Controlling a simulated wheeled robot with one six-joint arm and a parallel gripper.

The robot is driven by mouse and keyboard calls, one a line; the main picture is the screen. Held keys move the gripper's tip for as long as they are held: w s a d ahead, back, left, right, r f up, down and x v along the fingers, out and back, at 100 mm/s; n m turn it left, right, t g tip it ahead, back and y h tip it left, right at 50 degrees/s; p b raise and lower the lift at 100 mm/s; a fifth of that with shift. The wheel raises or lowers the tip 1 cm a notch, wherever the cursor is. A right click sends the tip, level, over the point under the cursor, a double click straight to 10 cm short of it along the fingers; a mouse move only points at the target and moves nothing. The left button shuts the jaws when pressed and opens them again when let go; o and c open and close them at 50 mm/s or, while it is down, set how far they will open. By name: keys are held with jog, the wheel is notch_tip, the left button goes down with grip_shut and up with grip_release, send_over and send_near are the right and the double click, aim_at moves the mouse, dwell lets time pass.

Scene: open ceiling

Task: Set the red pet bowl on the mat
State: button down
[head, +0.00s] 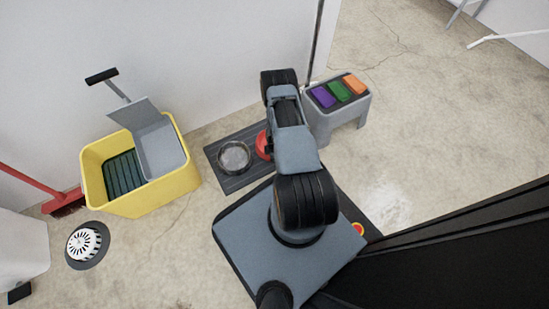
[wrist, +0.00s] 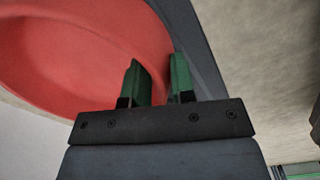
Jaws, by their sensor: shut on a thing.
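The red pet bowl (head: 262,145) shows in the head view as a small red part beside my arm, which hides the rest. In the wrist view the bowl (wrist: 60,50) fills the upper left, its inside facing the camera. My gripper (wrist: 160,75) is shut on the bowl's rim, with one green finger inside the bowl and one outside. The dark grey mat (head: 240,183) lies on the floor by the wall, and the bowl appears over its right part. I cannot tell whether the bowl touches the mat. The mat's edge (wrist: 196,50) also shows behind the fingers in the wrist view.
A metal bowl (head: 234,157) stands on the mat's left part, close to the red bowl. A grey stool (head: 337,118) with purple, green and orange things on top stands right of the mat. A yellow mop bucket (head: 185,180) stands to the left. Floor beyond the stool is clear.

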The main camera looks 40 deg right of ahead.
jog(key=shift+w+f, duration=0.1)
jog(key=shift+f, duration=0.6)
jog(key=shift+r, duration=0.15)
jog(key=c, duration=0.9)
grip_release()
jog(key=shift+c, duration=0.2)
